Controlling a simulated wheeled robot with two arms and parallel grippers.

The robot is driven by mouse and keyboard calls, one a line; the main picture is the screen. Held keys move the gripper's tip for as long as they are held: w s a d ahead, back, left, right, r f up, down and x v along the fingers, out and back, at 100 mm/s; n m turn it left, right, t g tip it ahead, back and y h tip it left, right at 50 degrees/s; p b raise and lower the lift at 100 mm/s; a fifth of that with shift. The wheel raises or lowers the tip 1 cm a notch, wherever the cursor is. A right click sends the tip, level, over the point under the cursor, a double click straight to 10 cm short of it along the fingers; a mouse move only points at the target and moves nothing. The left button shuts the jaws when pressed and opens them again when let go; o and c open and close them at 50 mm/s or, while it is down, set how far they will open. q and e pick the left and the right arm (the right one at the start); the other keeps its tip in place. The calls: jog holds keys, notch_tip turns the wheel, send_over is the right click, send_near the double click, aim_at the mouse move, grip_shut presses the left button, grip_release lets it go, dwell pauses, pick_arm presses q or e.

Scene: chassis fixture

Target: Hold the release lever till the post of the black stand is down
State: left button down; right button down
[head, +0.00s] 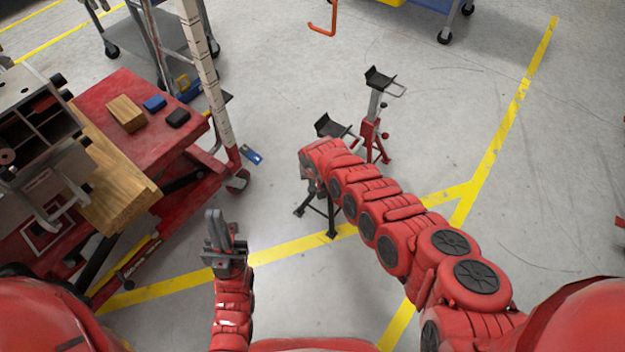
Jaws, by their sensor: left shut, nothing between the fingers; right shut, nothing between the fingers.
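The black stand (331,220) stands on the floor near the middle, largely covered by my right arm. Its black saddle (331,126) shows just above my wrist, and its splayed legs show below. A thin grey bar (354,133) beside the saddle may be its release lever; I cannot tell. How high its post is raised is hidden. My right gripper (309,182) is at the stand, mostly hidden by my wrist; whether it touches the lever cannot be seen. My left gripper (214,220) is shut and empty, low over the floor, left of the stand and apart from it.
A red stand (371,140) with a raised grey post stands just behind right. A red lift table (95,93) at left carries a wooden block (126,113) and small blue and black pieces.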

aim_at(313, 190)
jog(key=shift+f, duration=0.1)
dwell(0.5)
notch_tip(313, 190, down, 6)
jog(key=b, duration=0.5)
jog(key=shift+r, duration=0.25)
notch_tip(313, 190, up, 6)
jog(key=p, duration=0.6)
jog(key=shift+r, duration=0.15)
jog(key=shift+s+f, duration=0.1)
jog(key=shift+f, duration=0.1)
